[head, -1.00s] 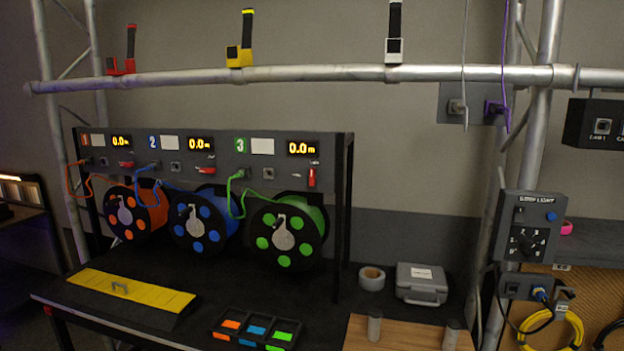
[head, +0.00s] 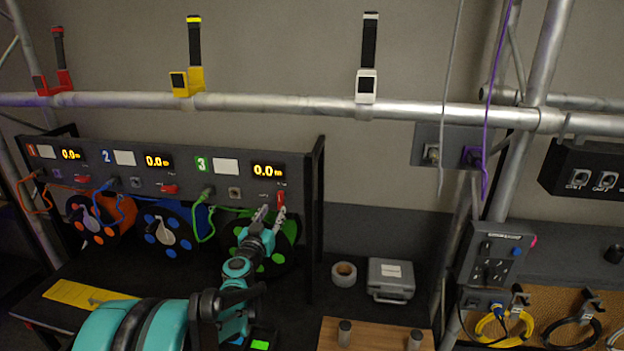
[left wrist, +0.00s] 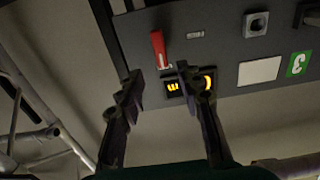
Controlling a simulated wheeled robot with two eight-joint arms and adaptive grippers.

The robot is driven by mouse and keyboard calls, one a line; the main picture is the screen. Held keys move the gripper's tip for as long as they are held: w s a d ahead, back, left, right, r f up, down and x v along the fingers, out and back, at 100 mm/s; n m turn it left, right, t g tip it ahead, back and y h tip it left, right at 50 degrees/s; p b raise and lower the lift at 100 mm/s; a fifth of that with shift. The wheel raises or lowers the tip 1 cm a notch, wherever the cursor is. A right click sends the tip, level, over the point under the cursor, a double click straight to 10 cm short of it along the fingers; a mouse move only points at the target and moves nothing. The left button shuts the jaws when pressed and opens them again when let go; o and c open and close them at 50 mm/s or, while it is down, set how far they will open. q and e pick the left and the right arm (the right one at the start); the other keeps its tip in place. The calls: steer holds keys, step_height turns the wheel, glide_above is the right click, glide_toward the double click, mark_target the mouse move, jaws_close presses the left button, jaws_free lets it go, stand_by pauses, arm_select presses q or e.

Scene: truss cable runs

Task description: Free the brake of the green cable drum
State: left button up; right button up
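The green cable drum (head: 285,245) sits third in the rack under the grey panel (head: 225,172), partly hidden by my left arm. My right gripper is not in view.
The levers of the orange (head: 83,179) and blue (head: 170,189) drums lie flat. A green cable (head: 203,222) hangs left of my gripper. A dark post (head: 317,220) stands right of the green drum. Tape roll (head: 343,274) and grey case (head: 391,280) are on the bench.

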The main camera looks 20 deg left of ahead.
mark_target(279, 199)
arm_select(q)
steer(key=x, duration=0.7)
steer(key=shift+w+a+r, duration=0.15)
steer(key=shift+w, duration=0.15)
steer(key=shift+c, duration=0.3)
jaws_close()
